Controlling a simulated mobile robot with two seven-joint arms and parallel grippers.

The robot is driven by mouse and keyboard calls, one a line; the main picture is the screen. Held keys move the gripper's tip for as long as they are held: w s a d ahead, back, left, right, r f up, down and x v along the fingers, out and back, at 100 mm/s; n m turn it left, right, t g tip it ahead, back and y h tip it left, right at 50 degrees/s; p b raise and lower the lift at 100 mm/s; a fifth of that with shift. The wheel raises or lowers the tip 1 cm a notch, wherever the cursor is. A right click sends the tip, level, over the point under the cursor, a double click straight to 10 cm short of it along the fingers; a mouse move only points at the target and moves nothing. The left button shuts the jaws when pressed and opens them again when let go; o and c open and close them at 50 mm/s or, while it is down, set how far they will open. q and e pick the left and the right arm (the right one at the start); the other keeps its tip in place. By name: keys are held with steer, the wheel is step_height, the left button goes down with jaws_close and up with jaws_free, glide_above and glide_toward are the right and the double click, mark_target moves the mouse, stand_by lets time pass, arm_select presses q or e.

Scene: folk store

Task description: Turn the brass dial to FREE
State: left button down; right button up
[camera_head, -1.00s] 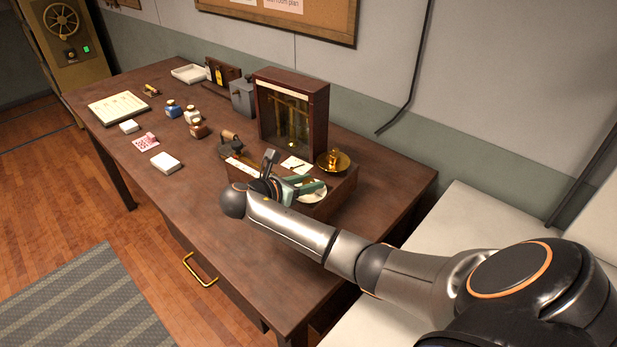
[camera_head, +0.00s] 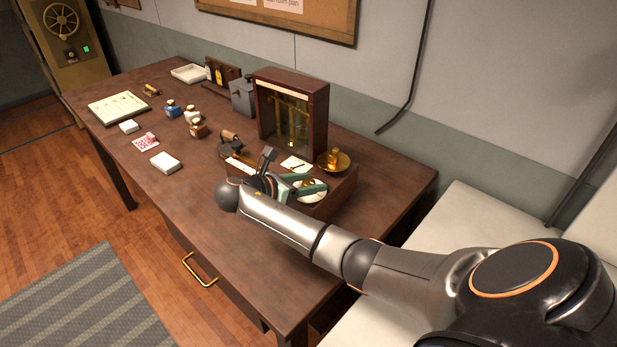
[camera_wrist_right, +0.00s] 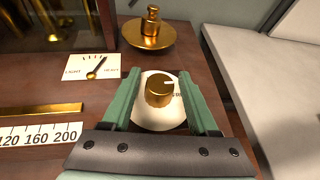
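The brass dial (camera_wrist_right: 158,92) is a round knob on a white disc (camera_wrist_right: 158,118) on the wooden scale base. A pale mark on its top points right, towards small lettering partly hidden and too small to read. My right gripper (camera_wrist_right: 160,74) is open, its green fingers on either side of the dial with gaps showing. In the head view my right gripper (camera_head: 305,185) is over the white disc (camera_head: 318,197), and the dial is hard to make out there. My left gripper is not in view.
A brass pan with a weight (camera_wrist_right: 150,32) stands just beyond the dial. A LIGHT/HEAVY pointer card (camera_wrist_right: 92,67) and a brass-edged number scale (camera_wrist_right: 40,132) lie left. A glass-fronted case (camera_head: 292,112) stands behind. The table's front left (camera_head: 215,240) is clear.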

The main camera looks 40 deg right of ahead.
steer(key=shift+o, duration=0.6)
steer(key=shift+a, duration=0.1)
steer(key=v, duration=1.2)
steer(key=shift+a, duration=0.2)
